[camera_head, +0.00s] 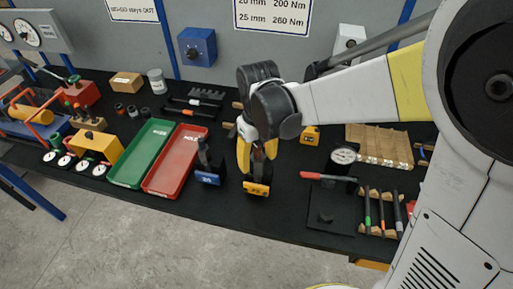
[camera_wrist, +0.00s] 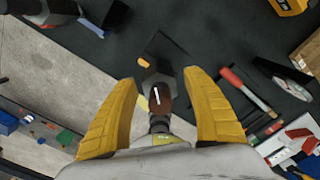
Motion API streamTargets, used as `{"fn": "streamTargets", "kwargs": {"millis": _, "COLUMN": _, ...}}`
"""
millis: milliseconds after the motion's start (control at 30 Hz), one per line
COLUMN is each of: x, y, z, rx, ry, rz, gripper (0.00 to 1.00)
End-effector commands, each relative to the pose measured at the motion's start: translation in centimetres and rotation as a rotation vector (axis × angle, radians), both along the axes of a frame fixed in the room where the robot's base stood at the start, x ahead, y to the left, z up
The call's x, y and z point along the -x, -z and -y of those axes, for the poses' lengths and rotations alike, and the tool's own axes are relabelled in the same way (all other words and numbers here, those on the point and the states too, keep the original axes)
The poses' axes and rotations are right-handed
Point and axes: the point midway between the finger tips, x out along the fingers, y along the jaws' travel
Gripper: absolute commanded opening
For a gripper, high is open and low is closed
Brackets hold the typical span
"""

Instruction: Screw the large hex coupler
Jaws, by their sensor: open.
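My gripper (camera_wrist: 163,105) is open, with its two yellow fingers spread. In the wrist view a grey hexagonal piece (camera_wrist: 151,83), which looks like the large hex coupler, lies between the fingertips. A rust-brown rounded end (camera_wrist: 161,97) with a white mark overlaps it, and a dark shaft runs down from it. Neither finger visibly touches these parts. In the head view my gripper (camera_head: 257,150) points down over a dark stand with a yellow label block (camera_head: 257,188). The wrist and fingers hide the upper part of that stand, and the coupler cannot be made out there.
A similar stand with a blue block (camera_head: 208,178) is just left. Red (camera_head: 173,165) and green (camera_head: 143,155) trays lie further left. A red-handled tool (camera_head: 325,176), a round gauge (camera_head: 343,155) and a tool rack (camera_head: 381,210) are right. The bench's front edge is close.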

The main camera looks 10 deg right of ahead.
Motion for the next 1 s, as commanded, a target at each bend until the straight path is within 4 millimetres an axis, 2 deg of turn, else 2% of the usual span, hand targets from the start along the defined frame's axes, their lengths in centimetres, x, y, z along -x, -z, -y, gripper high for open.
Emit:
{"fn": "streamTargets", "kwargs": {"millis": 167, "x": 0.0, "y": -1.8, "z": 0.0, "rx": 0.0, "ry": 0.0, "rz": 0.0, "gripper": 0.59}}
{"fn": "streamTargets", "kwargs": {"millis": 400, "x": 0.0, "y": -7.2, "z": 0.0, "rx": 0.0, "ry": 0.0, "rz": 0.0, "gripper": 0.59}}
{"fn": "streamTargets", "kwargs": {"millis": 600, "x": 0.0, "y": -10.6, "z": 0.0, "rx": 0.0, "ry": 0.0, "rz": 0.0, "gripper": 0.59}}
{"fn": "streamTargets", "kwargs": {"millis": 767, "x": 0.0, "y": -11.9, "z": 0.0, "rx": 0.0, "ry": 0.0, "rz": 0.0, "gripper": 0.59}}
{"fn": "streamTargets", "kwargs": {"millis": 1000, "x": 0.0, "y": -12.0, "z": 0.0, "rx": 0.0, "ry": 0.0, "rz": 0.0, "gripper": 0.59}}
